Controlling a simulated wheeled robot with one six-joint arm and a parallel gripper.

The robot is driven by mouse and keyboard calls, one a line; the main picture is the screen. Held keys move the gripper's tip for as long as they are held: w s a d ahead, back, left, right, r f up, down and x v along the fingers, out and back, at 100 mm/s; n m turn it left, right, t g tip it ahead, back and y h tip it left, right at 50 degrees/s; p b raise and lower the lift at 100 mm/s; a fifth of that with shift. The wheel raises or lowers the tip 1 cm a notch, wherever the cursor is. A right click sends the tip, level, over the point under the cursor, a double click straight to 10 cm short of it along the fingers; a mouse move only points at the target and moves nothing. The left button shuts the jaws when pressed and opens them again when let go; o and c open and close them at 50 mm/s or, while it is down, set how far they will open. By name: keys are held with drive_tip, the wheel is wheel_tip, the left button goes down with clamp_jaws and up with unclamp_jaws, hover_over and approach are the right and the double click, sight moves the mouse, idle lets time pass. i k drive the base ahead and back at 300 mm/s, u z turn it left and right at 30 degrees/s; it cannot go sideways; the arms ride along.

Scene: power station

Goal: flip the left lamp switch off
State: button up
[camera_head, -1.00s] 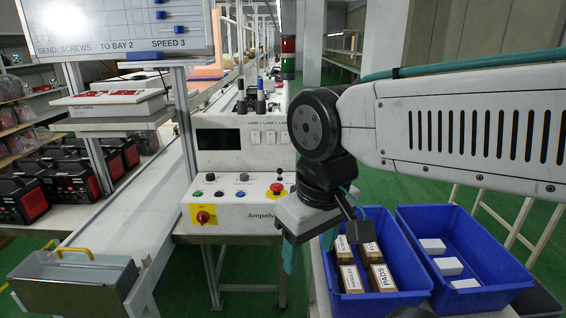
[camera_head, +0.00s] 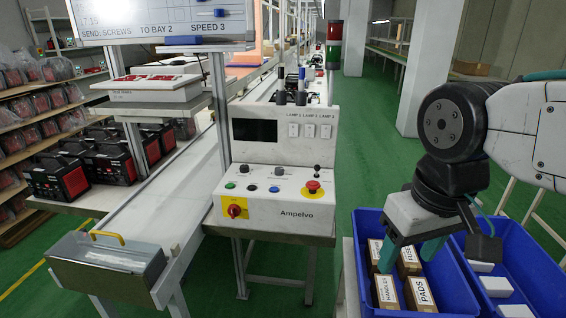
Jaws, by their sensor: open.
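The left lamp switch (camera_head: 293,130) is the leftmost of three white switches in a row on the upright panel of the white control console (camera_head: 262,203). Small lamp labels stand above the switches. The switch is too small to tell which way it is set. The middle switch (camera_head: 309,131) and the right switch (camera_head: 325,131) sit beside it. My gripper (camera_head: 412,258) points down over the left blue crate, to the right of the console and well apart from the switches.
The left blue crate (camera_head: 356,237) holds labelled boxes; the right blue crate (camera_head: 535,262) holds white boxes. A red emergency button (camera_head: 313,186), a lever and several knobs stand on the console. A conveyor (camera_head: 155,218) runs left of it. Green floor (camera_head: 372,160) is clear behind the crates.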

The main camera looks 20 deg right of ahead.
sight(292, 129)
drive_tip(key=z, duration=0.15)
drive_tip(key=k, duration=0.55)
drive_tip(key=z, duration=0.7)
drive_tip(key=k, duration=0.8)
drive_tip(key=u, duration=0.1)
drive_tip(key=i, duration=0.4)
drive_tip(key=u, duration=0.65)
drive_tip(key=i, duration=1.25)
drive_tip(key=z, duration=0.6)
